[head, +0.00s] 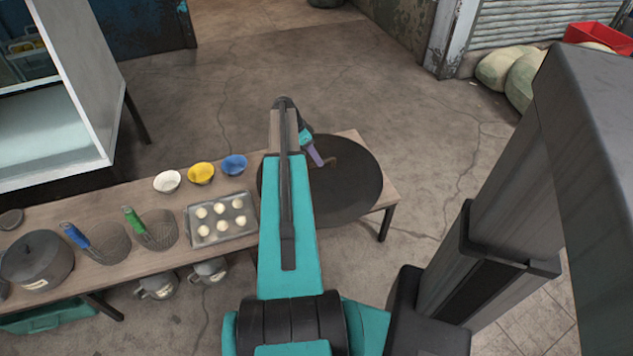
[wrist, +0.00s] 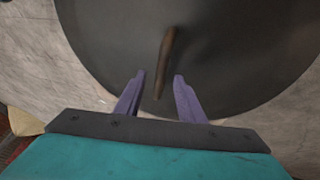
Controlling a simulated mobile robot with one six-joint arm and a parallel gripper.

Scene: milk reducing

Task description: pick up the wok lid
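The wok lid (head: 352,193) is a large dark round disc at the right end of the wooden table in the head view. It also fills the upper part of the wrist view (wrist: 240,50). Its brown handle (wrist: 167,55) stands near the middle of the lid. My gripper (wrist: 158,76) is open, with its purple fingers on either side of the handle's near end in the picture. I see no contact between the fingers and the handle. In the head view my arm covers the left part of the lid, and one purple finger shows by the handle.
A tray of pale dough balls (head: 221,218) lies left of the lid on the table (head: 110,194). Wire baskets and a dark pot (head: 38,262) are further left. The floor beyond the table is clear.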

